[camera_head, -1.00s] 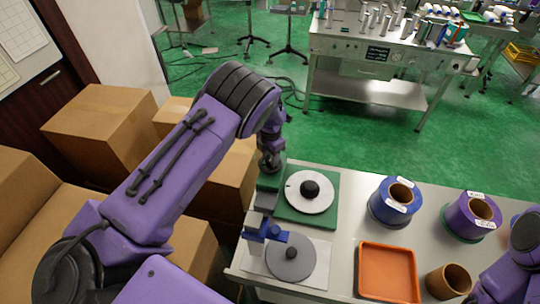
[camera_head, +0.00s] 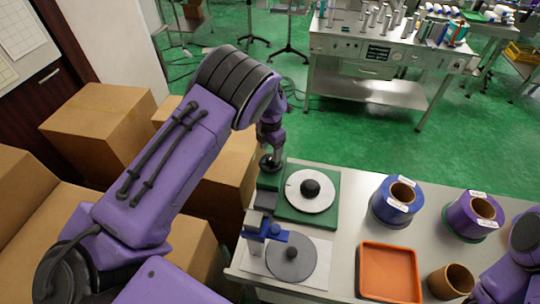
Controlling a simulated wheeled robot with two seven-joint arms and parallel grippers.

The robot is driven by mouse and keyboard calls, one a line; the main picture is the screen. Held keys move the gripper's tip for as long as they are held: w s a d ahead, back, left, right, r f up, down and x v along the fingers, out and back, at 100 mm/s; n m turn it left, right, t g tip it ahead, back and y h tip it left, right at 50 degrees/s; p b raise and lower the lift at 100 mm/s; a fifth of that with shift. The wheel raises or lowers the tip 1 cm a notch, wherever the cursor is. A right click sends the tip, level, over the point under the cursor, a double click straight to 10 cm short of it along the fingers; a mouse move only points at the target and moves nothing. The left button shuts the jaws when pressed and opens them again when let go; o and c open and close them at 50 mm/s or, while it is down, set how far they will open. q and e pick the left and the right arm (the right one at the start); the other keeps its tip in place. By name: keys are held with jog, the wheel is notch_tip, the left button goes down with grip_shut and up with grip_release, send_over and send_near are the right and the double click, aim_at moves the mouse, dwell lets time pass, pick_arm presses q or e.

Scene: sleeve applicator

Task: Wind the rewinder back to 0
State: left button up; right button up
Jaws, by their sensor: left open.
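The rewinder is likely the green base (camera_head: 329,214) with a white disc (camera_head: 296,200) and a black knob (camera_head: 310,187) on it, at the table's far left corner. A green block and a small grey box (camera_head: 265,200) stand at its left side. I cannot read any count. My left gripper (camera_head: 270,163) is open at the rewinder's back left corner, above the green block and left of the disc. Its fingertips are small and partly hidden, so contact is unclear. My right arm shows at the right edge; its gripper is out of view.
In front of the rewinder stands a grey disc (camera_head: 291,268) with a blue post unit (camera_head: 262,230). Right of them are an orange tray (camera_head: 389,273), a blue roll (camera_head: 396,205), a purple roll (camera_head: 474,216) and a brown tube (camera_head: 450,281). Cardboard boxes (camera_head: 97,120) crowd the left.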

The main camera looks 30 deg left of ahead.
aim_at(270, 157)
pick_arm(q)
notch_tip(270, 157, up, 7)
jog(key=b, duration=0.1)
jog(key=shift+r, duration=0.2)
